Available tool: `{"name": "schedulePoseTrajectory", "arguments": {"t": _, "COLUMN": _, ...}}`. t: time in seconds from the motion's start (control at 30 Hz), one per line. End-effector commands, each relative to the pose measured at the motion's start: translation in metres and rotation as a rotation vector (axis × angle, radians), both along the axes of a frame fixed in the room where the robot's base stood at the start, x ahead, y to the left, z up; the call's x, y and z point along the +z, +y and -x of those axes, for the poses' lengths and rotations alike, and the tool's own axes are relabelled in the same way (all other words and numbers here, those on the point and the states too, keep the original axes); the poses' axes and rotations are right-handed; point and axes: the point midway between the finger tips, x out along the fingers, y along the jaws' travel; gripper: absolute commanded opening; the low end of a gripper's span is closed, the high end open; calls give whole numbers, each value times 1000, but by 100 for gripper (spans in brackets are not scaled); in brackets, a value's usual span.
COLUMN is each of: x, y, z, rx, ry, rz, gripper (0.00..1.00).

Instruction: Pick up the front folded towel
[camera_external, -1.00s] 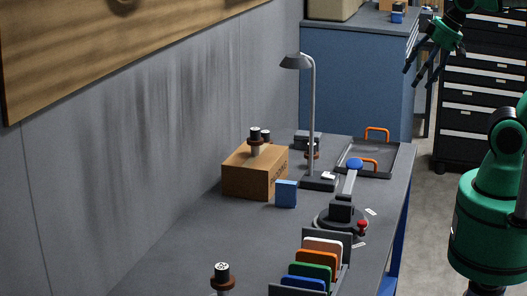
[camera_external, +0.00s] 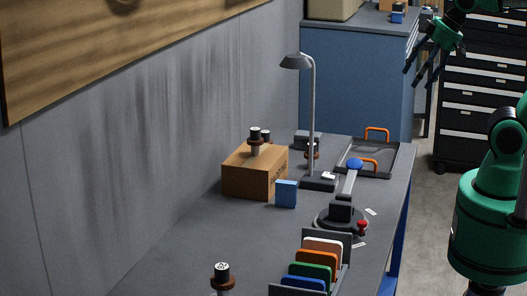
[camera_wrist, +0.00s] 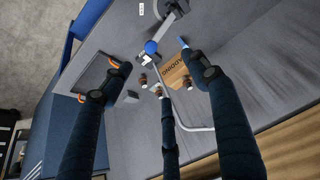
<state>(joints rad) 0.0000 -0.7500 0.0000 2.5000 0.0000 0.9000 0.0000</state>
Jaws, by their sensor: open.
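A dark rack (camera_external: 338,238) at the bottom of the external view holds several upright flat pieces. From back to front they are white (camera_external: 324,244), orange (camera_external: 317,258), green (camera_external: 310,270) and blue (camera_external: 303,283). They may be the folded towels; I cannot tell their material. The rack is not recognisable in the wrist view. My gripper (camera_external: 426,66) hangs at the upper right of the external view, high and far from the rack. In the wrist view my gripper (camera_wrist: 156,78) has its fingers spread, with nothing between them.
The grey table also holds a cardboard box (camera_external: 246,182), a small blue box (camera_external: 286,194), a desk lamp (camera_external: 312,120), a lever device with a blue knob (camera_external: 355,164), an orange-handled tray (camera_external: 381,166) and a black-topped stamp (camera_external: 222,272). The table's left-centre is clear.

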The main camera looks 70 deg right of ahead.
Motion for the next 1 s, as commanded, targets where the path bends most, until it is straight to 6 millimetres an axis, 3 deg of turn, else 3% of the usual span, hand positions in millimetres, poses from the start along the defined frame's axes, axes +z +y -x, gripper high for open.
{"name": "schedulePoseTrajectory", "arguments": {"t": 0.37, "x": 0, "y": 0, "z": -1, "rx": 0, "ry": 1, "rz": 0, "gripper": 51}}
{"name": "schedulePoseTrajectory", "arguments": {"t": 0.57, "x": 3, "y": 1, "z": -15, "rx": 2, "ry": 20, "rz": 0, "gripper": 51}}
{"name": "schedulePoseTrajectory", "arguments": {"t": 0.77, "x": 6, "y": 2, "z": -49, "rx": 7, "ry": 63, "rz": 0, "gripper": 51}}
{"name": "schedulePoseTrajectory", "arguments": {"t": 1.0, "x": 1, "y": 6, "z": -108, "rx": 13, "ry": 132, "rz": 0, "gripper": 51}}
